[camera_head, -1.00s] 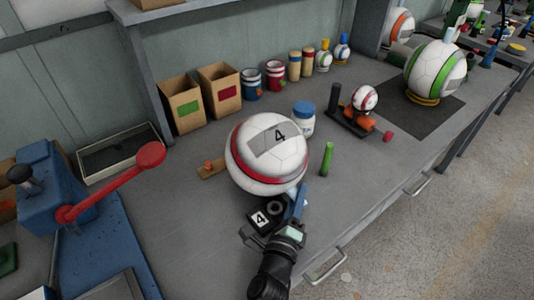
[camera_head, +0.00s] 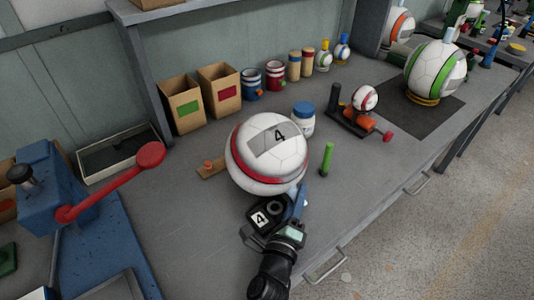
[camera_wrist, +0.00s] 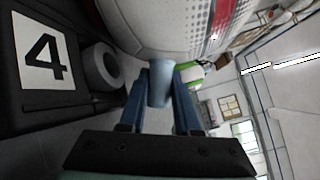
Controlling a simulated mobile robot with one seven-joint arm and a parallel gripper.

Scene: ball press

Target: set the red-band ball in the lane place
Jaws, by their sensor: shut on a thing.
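The red-band ball (camera_head: 282,158) is large and white, with a red stripe and a grey patch marked 4. It is tilted, with a blue-grey peg (camera_wrist: 160,82) at its near lower side. My gripper (camera_head: 299,203) is at that side, its blue fingers shut on the peg, and it also shows in the wrist view (camera_wrist: 160,95). A black block (camera_head: 254,226) with a white 4 label and a grey ring is just left of my fingers, close under the ball. It fills the left of the wrist view (camera_wrist: 20,98). I cannot tell whether the ball touches the bench or block.
A green marker-like stick (camera_head: 327,160) and a blue-capped white jar (camera_head: 305,124) stand right of the ball. A blue press (camera_head: 50,190) with a red lever is at left. A small ball (camera_head: 365,97) sits on a black stand. Cardboard boxes (camera_head: 183,104) line the back.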

